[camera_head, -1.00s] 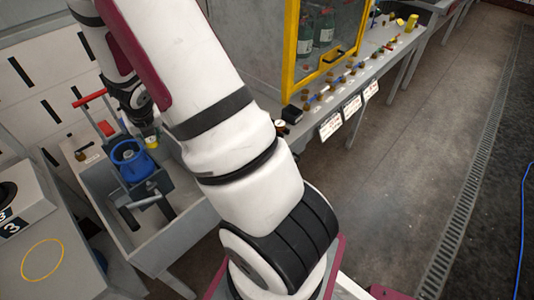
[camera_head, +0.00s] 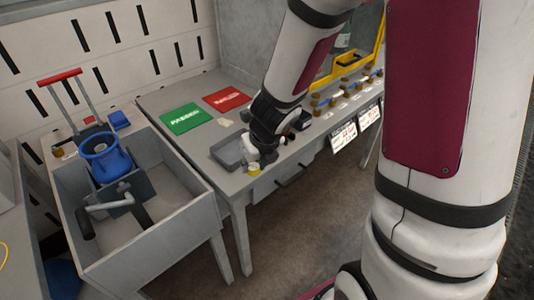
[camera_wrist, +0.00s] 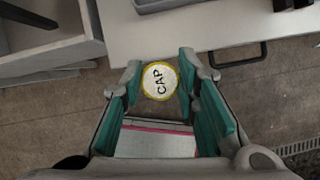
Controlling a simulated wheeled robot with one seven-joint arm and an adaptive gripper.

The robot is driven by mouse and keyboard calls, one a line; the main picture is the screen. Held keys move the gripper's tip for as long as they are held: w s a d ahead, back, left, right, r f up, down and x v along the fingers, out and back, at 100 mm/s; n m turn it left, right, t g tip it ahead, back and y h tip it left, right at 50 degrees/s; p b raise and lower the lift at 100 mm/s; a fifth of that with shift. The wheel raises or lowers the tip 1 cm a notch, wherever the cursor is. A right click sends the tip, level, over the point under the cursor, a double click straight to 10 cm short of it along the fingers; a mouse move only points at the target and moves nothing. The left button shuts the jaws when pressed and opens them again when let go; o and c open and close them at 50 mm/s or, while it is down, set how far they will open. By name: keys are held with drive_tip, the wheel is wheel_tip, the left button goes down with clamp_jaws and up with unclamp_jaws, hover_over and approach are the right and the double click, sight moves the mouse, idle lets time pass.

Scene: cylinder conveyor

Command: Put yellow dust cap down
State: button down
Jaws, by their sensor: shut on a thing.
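The yellow dust cap (camera_wrist: 159,81) is a round disc with a white face marked "CAP". In the wrist view it sits between the teal fingertips of my gripper (camera_wrist: 158,84), which is shut on it. In the head view the cap (camera_head: 254,170) shows as a small yellow spot under my gripper (camera_head: 257,160), by the front edge of the grey table (camera_head: 208,160). In the wrist view the cap appears over the floor just off the table's front edge. I cannot tell its exact height from these frames.
A grey tray (camera_head: 228,152) lies on the table beside my gripper. A green mat (camera_head: 186,118) and a red mat (camera_head: 227,98) lie behind. A grey bin with a blue ring-shaped part (camera_head: 101,158) stands left. Small fittings line the table at right.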

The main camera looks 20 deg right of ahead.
drive_tip(key=shift+w+d, duration=0.15)
drive_tip(key=shift+w, duration=0.1)
drive_tip(key=w+p, duration=0.1)
drive_tip(key=w, duration=0.4)
drive_tip(key=w+f+p, duration=0.1)
drive_tip(key=w+p, duration=0.1)
drive_tip(key=w, duration=0.3)
drive_tip(key=w+p, duration=0.2)
drive_tip(key=w, duration=0.3)
drive_tip(key=shift+d+f, duration=0.3)
drive_tip(key=shift+w+f, duration=0.1)
drive_tip(key=shift+f, duration=1.65)
drive_tip(key=shift+f, duration=0.15)
drive_tip(key=c, duration=1.3)
unclamp_jaws()
drive_tip(key=shift+c, duration=0.2)
drive_tip(key=shift+o, duration=0.5)
